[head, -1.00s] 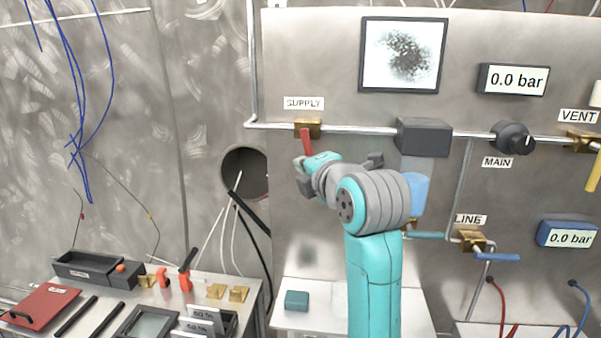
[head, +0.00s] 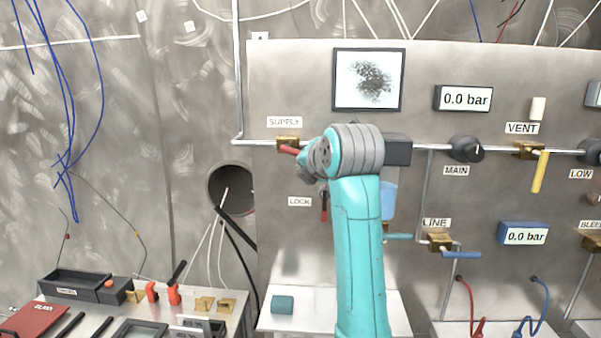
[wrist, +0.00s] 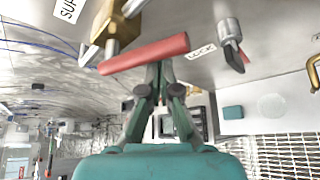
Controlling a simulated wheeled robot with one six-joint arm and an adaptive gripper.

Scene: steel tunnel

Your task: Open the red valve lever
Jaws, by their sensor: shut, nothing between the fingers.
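The red valve lever (head: 289,150) is on the brass SUPPLY valve (head: 288,141), at the left end of the upper pipe in the head view. It points right and slightly down there, its far end hidden by my arm. In the wrist view the red lever (wrist: 145,54) crosses just beyond my fingertips, with the brass valve body (wrist: 118,24) at its upper left. My gripper (wrist: 158,72) is shut and empty, its tips against or very close to the lever; I cannot tell whether they touch. In the head view my wrist mostly hides the gripper.
A LOCK label (head: 299,201) and a small dark and red fitting (head: 324,205) sit below the valve. Right along the panel are the MAIN knob (head: 466,149), yellow VENT lever (head: 540,172) and blue LINE lever (head: 461,254). A tool bench (head: 105,318) stands lower left.

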